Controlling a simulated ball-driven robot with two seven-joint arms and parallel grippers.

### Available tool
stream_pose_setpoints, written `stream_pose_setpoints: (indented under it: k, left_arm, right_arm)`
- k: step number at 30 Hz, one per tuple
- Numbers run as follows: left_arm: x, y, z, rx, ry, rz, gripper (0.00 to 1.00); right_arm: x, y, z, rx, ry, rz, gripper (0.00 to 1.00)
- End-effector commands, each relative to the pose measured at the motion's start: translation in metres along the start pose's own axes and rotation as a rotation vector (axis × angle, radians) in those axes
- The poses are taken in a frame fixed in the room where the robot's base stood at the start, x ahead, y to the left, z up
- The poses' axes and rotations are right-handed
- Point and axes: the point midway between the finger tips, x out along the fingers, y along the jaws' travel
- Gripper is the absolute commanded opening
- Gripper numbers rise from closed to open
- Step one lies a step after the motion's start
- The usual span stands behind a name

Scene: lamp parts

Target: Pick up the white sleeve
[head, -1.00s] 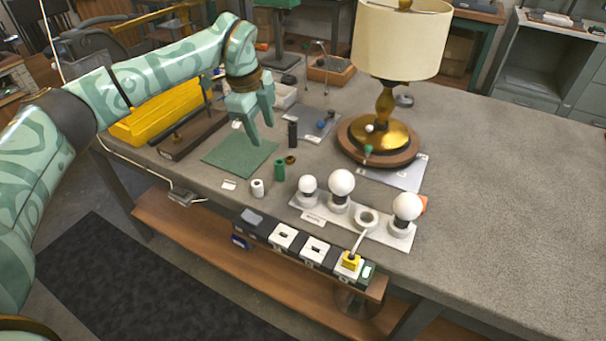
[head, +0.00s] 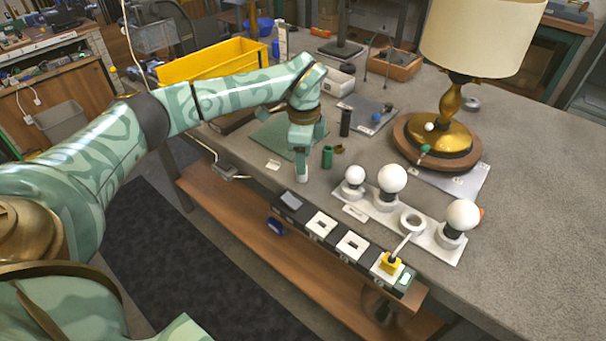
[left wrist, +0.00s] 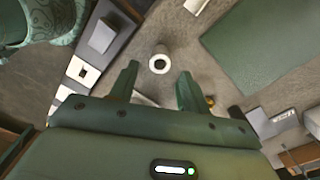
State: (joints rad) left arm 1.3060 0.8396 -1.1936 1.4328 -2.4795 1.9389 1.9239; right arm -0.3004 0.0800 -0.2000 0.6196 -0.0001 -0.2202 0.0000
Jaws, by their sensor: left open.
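The white sleeve (head: 302,179) stands on the grey bench near its front edge, mostly covered by my gripper in the head view. In the left wrist view the white sleeve (left wrist: 159,63) is seen from above as a white ring with a dark hole. My left gripper (head: 302,166) is over the sleeve, pointing down. In the left wrist view its open fingers (left wrist: 155,78) lie on either side of the line to the sleeve, with nothing between the tips. Whether the fingertips reach down around the sleeve cannot be told. My right gripper is out of view.
A green sleeve (head: 327,157), a brass ring (head: 340,150) and a black cylinder (head: 345,122) stand close to the right. A green mat (head: 268,139) lies behind. A bulb board (head: 440,246) and power strip (head: 335,242) are at the front right. A lamp (head: 450,105) stands beyond.

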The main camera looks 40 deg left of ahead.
Motion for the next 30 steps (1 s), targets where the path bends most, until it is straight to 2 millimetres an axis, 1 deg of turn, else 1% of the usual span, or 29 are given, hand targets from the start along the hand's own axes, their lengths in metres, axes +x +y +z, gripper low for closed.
stream_pose_setpoints:
  k: [1, 6, 9, 14, 17, 18, 19, 20, 27, 30]
  left_arm:
    - [0.012, 0.001, 0.001, 0.000, -0.003, 0.005, 0.47]
    - [0.042, 0.001, 0.004, 0.000, -0.003, 0.006, 0.47]
    - [0.046, 0.001, 0.003, 0.000, -0.001, 0.002, 0.47]
    - [0.044, 0.001, 0.003, 0.000, 0.000, 0.000, 0.47]
    - [0.044, 0.001, 0.003, 0.000, 0.000, 0.000, 0.22]
    - [0.044, 0.001, 0.003, 0.000, 0.000, 0.001, 0.11]
    - [0.044, 0.001, 0.003, 0.000, 0.000, 0.001, 0.03]
    - [0.044, 0.001, 0.003, 0.000, 0.000, 0.001, 0.00]
    - [0.044, 0.001, 0.003, 0.000, 0.000, 0.001, 0.00]
    - [0.041, 0.001, 0.003, 0.000, 0.000, 0.000, 0.00]
  right_arm:
    - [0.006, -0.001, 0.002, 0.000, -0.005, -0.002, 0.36]
    - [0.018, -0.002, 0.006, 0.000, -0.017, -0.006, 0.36]
    - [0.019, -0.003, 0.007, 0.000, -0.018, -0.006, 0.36]
    - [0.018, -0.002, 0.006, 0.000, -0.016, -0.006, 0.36]
    - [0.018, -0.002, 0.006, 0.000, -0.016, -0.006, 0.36]
    - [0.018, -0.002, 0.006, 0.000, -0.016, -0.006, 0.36]
    - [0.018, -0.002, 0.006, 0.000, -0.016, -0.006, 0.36]
    - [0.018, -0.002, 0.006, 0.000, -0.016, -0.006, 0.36]
    - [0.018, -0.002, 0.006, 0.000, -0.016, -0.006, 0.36]
    - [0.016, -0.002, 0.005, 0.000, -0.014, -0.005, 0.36]
